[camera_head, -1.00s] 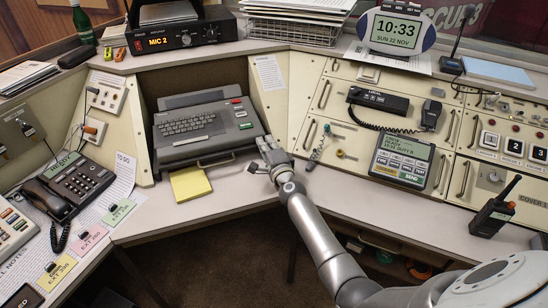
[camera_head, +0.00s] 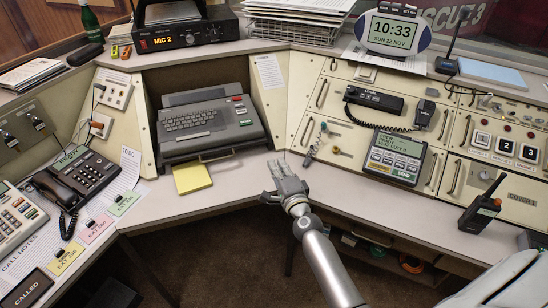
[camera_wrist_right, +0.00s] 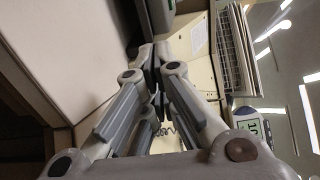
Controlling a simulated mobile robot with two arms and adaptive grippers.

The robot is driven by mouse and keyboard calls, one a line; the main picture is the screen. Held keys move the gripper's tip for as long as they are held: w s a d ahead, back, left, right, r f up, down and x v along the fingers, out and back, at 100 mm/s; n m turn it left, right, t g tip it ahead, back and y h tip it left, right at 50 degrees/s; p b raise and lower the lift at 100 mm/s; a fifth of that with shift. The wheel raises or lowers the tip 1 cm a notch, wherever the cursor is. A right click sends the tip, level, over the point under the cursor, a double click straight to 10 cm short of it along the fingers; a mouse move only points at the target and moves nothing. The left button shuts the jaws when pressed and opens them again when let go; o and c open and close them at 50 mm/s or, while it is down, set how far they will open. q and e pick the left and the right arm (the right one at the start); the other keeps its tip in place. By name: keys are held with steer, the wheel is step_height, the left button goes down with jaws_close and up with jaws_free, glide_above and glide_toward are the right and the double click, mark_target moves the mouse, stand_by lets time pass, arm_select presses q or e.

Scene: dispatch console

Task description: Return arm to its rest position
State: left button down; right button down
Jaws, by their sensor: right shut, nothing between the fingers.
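My right gripper (camera_head: 280,170) is over the front part of the desk (camera_head: 235,195), right of the yellow notepad (camera_head: 192,177) and in front of the grey keyboard terminal (camera_head: 208,123). In the right wrist view its fingers (camera_wrist_right: 152,62) are closed together with nothing between them. My right arm (camera_head: 325,260) reaches in from the lower right of the head view. My left gripper is not in view.
A telephone (camera_head: 78,178) and coloured tags are at the left. A keypad unit (camera_head: 395,157) and keys on the panel are to the right, with a walkie-talkie (camera_head: 483,207) farther right. The desk around my gripper is clear.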

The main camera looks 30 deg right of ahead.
steer(key=shift+s, duration=0.3)
steer(key=s+a+f+n+g+y, duration=0.4)
steer(key=s+a+n+g+y, duration=0.3)
steer(key=s+a+n, duration=0.7)
steer(key=s+d+f+n+g+h, duration=0.1)
steer(key=s+d+n+g+h, duration=0.2)
steer(key=s, duration=0.7)
steer(key=s+d+f+n+g+h, duration=0.15)
steer(key=s+n+g, duration=0.25)
steer(key=s, duration=0.7)
step_height(320, 180, down, 26)
steer(key=s+d+r+g, duration=0.1)
steer(key=s+g, duration=0.1)
steer(key=s+d+f+p, duration=0.1)
steer(key=s+d+f, duration=0.2)
steer(key=s+f, duration=1.3)
steer(key=shift+s+f+n+g, duration=0.15)
steer(key=shift+s+n+g, duration=0.05)
steer(key=shift+n+g, duration=0.2)
